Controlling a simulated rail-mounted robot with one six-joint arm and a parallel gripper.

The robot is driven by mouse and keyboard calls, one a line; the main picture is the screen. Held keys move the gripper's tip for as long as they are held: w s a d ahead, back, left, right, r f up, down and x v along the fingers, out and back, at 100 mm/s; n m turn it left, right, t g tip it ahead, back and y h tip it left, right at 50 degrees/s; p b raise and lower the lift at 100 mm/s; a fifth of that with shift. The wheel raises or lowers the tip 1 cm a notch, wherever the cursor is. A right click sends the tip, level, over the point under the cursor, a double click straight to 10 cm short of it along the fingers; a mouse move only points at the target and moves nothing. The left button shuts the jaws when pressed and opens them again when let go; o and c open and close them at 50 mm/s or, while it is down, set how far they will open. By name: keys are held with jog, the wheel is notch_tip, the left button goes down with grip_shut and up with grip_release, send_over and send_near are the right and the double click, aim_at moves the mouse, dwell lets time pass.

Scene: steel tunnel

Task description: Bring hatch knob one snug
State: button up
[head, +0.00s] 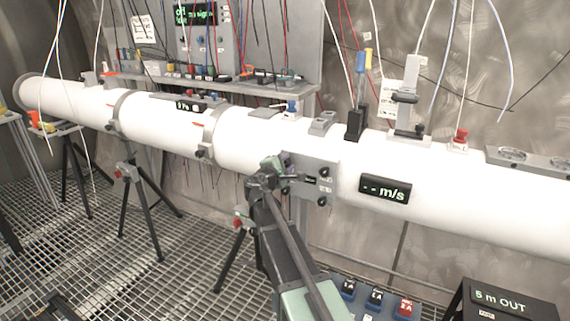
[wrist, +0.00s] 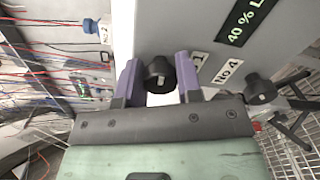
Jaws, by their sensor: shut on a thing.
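The hatch plate (head: 318,165) is a grey panel on the side of the white pipe in the head view, with dark knobs at its right corners. In the wrist view, the purple fingers of my gripper (wrist: 159,80) stand on both sides of a black round knob (wrist: 158,72) and are shut on it. A partly visible label beside it seems to end in "1". A second black knob (wrist: 260,88) stands to the right, near a "No 4" label (wrist: 227,72). In the head view, my gripper (head: 278,172) is at the plate's left edge and hides the held knob.
The white pipe (head: 450,205) runs across the tunnel, with an "m/s" display (head: 384,188) right of the hatch. Tripods (head: 140,205) stand beneath it on the grating. A button box (head: 375,298) and a "5 m OUT" box (head: 505,300) are at lower right. Wires hang from above.

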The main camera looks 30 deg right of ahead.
jog(key=shift+m, duration=1.4)
jog(key=o, duration=0.9)
jog(key=shift+o, duration=0.2)
jog(key=v, duration=1.1)
jog(key=shift+d, duration=0.1)
